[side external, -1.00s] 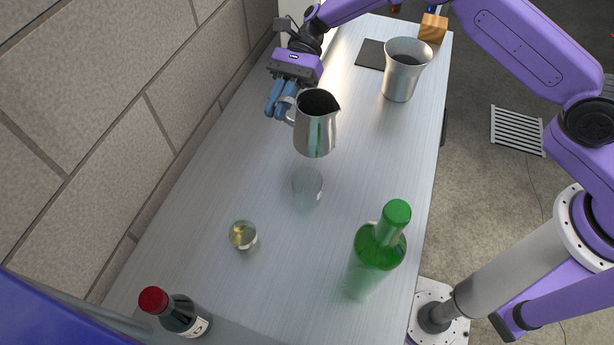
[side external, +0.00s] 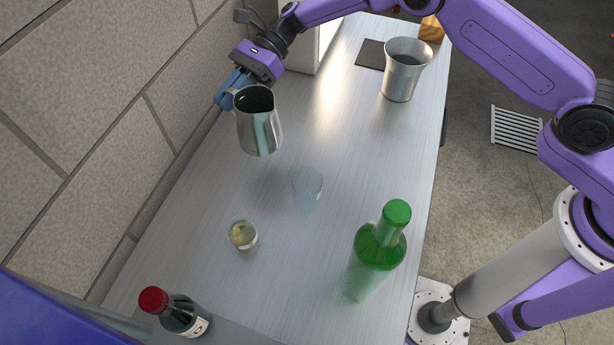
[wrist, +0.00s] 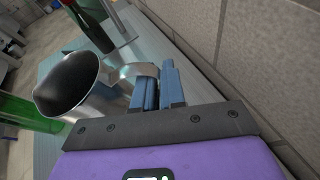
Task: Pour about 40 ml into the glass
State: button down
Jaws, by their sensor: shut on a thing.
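My gripper (side external: 230,92) is shut on the handle of a steel pitcher (side external: 262,132). It holds the pitcher above the table, close to upright, near the wall side. The wrist view shows the blue fingers (wrist: 158,88) at the handle and the pitcher (wrist: 75,85) with its open mouth; its contents are too dark to make out. A clear, empty-looking glass (side external: 308,188) stands on the table below and right of the pitcher. A small glass (side external: 243,236) with something yellowish in it stands nearer the camera. The pitcher is apart from both glasses.
A green bottle (side external: 374,262) stands at the front right, and a dark bottle with a red cap (side external: 182,315) at the front left. A steel bucket (side external: 403,75) and dark mat (side external: 372,54) are at the back. A block wall (side external: 120,110) borders the left.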

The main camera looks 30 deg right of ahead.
aim_at(274, 108)
notch_tip(274, 108, down, 10)
jog(key=shift+f, duration=0.1)
dwell(0.5)
jog(key=s+d+r+n+t, duration=0.1)
jog(key=s+r, duration=0.1)
jog(key=r, duration=0.1)
jog(key=s+d+r+n+y, duration=0.1)
jog(key=s+r+n, duration=0.1)
jog(key=r, duration=0.2)
jog(key=s+d+r+n+t+y, duration=0.1)
jog(key=s+r+n, duration=0.1)
jog(key=r, duration=0.2)
jog(key=shift+s+t, duration=0.1)
jog(key=shift+t, duration=0.2)
jog(key=s+n, duration=0.1)
jog(key=d+n+y, duration=0.1)
jog(key=shift+s+n+t, duration=0.3)
jog(key=shift+s+t, duration=0.05)
jog(key=shift+t, duration=0.05)
jog(key=shift+s+d+r+n+y, duration=0.15)
jog(key=shift+s+r+n+y, duration=0.15)
jog(key=shift+s+r+n, duration=0.2)
jog(key=shift+s+d+r+n+y, duration=0.15)
jog(key=shift+s+r+n+y, duration=0.2)
jog(key=shift+r+n, duration=0.25)
jog(key=shift+s+d+r+n+t, duration=0.15)
jog(key=shift+s+r+n+t, duration=0.15)
jog(key=shift+s+n, duration=0.1)
